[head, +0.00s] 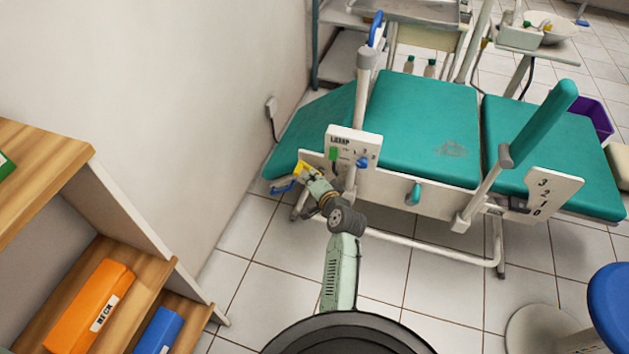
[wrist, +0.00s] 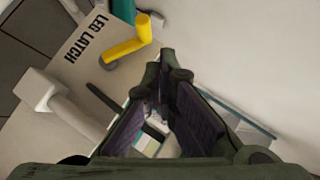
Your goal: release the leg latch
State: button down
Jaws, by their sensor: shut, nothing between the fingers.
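The leg latch is a bent yellow lever (wrist: 128,48) on a pale plate (wrist: 62,62) printed "LEG LATCH" in the wrist view. In the head view my gripper (head: 306,175) overlaps the lever area, so contact cannot be told there.
A dark slot (wrist: 103,99) lies below the lever on the plate. A white control box (head: 352,145) and a post (head: 364,85) stand just right of my gripper. A wall is at the left, with a wooden shelf (head: 130,220) nearer.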

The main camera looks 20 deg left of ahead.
jog(key=v, duration=0.2)
jog(key=shift+s+d+r, duration=0.15)
jog(key=shift+s+d, duration=0.05)
dwell(0.4)
